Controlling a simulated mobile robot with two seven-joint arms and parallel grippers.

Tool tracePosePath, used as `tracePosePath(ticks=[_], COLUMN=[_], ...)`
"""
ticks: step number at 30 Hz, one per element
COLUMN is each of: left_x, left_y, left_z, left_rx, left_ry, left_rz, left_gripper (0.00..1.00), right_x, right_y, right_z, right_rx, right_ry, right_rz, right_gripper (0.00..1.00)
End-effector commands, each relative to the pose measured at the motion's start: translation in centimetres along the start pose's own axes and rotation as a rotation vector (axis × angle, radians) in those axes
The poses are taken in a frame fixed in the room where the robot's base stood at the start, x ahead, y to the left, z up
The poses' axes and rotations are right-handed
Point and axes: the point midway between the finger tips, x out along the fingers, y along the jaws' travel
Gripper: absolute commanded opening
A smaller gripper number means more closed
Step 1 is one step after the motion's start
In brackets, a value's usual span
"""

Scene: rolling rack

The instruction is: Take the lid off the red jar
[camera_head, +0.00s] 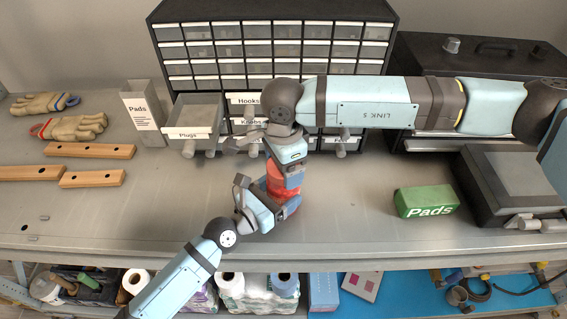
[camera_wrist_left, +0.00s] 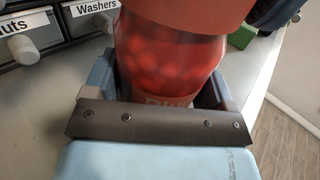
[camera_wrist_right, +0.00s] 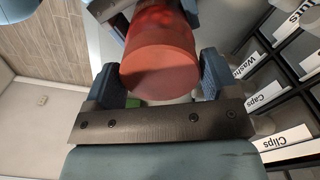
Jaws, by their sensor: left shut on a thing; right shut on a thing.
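The red jar (camera_head: 284,186) stands upright near the middle of the metal worktop, partly hidden by my grippers. In the left wrist view its clear body (camera_wrist_left: 165,62) shows red round contents and a partly hidden label. My left gripper (camera_head: 272,208) is shut around the jar's body from the front. My right gripper (camera_head: 284,160) is above, shut on the plain red lid (camera_wrist_right: 160,72), which lies between its fingers in the right wrist view. The lid is at the jar's top; I cannot tell whether a gap separates them.
A drawer cabinet (camera_head: 275,10) stands behind, with the Plugs drawer (camera_head: 195,134) pulled out. A green Pads box (camera_head: 425,201) and dark case (camera_head: 510,185) are right. Wooden blocks (camera_head: 90,150), gloves (camera_head: 75,127) and a grey Pads box (camera_head: 143,112) are left. The front left worktop is mostly clear.

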Motion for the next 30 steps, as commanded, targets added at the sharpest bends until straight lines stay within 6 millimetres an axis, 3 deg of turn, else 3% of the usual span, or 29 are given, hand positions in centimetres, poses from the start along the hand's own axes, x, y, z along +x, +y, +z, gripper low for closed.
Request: tracePosePath(ticks=[3, 6, 30], left_x=[-0.01, -0.01, 0.00], left_y=[-0.02, -0.02, -0.03], left_z=[0.00, 0.00, -0.01], left_rx=[0.000, 0.000, 0.000], left_ry=[0.000, 0.000, 0.000], left_rz=[0.000, 0.000, -0.001], left_gripper=[0.12, 0.12, 0.12], right_x=[-0.05, -0.04, -0.56], right_y=[-0.02, -0.01, -0.04], right_z=[0.01, 0.02, 0.01], right_rx=[-0.174, -0.239, -0.235], right_ry=[0.000, 0.000, 0.000], right_rz=[-0.001, 0.000, -0.002], right_gripper=[0.52, 0.52, 0.52])
